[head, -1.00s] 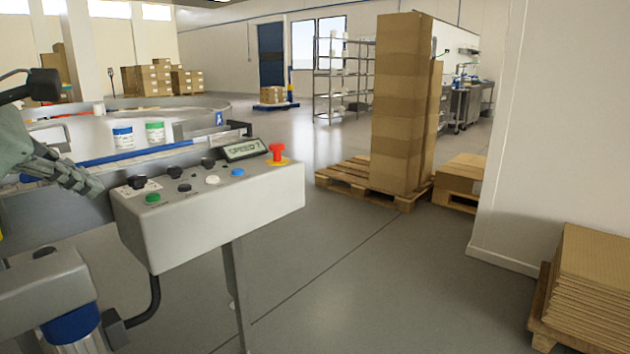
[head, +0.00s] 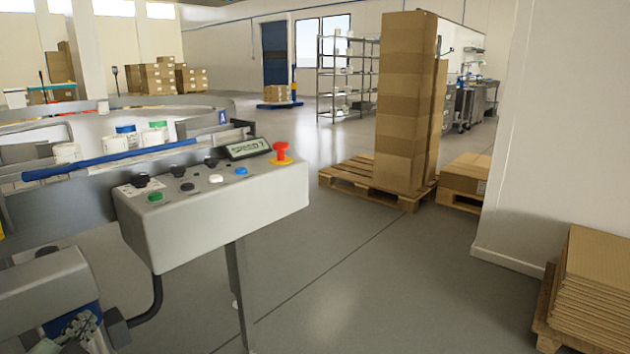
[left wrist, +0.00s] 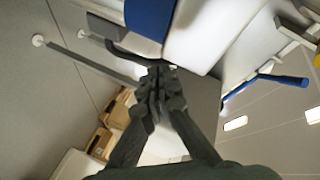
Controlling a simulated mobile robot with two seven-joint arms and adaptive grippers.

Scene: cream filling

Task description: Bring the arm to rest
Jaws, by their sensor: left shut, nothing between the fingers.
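My left gripper (head: 84,328) is low at the left edge of the head view, with only its grey fingers showing. They overlap the blue lid below the grey machine housing (head: 45,285); I cannot tell if they touch it. In the left wrist view the gripper (left wrist: 157,75) points away with its fingers together and nothing between them. A blue and white object (left wrist: 148,16) lies beyond the fingertips. My right gripper is in neither view.
The control box (head: 210,215) with buttons and a red stop knob (head: 281,152) stands close by. Jars with blue (head: 126,129) and green lids (head: 157,125) stand behind the conveyor rail. Stacked cartons (head: 405,100) stand on a pallet (head: 350,178). The middle floor is clear.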

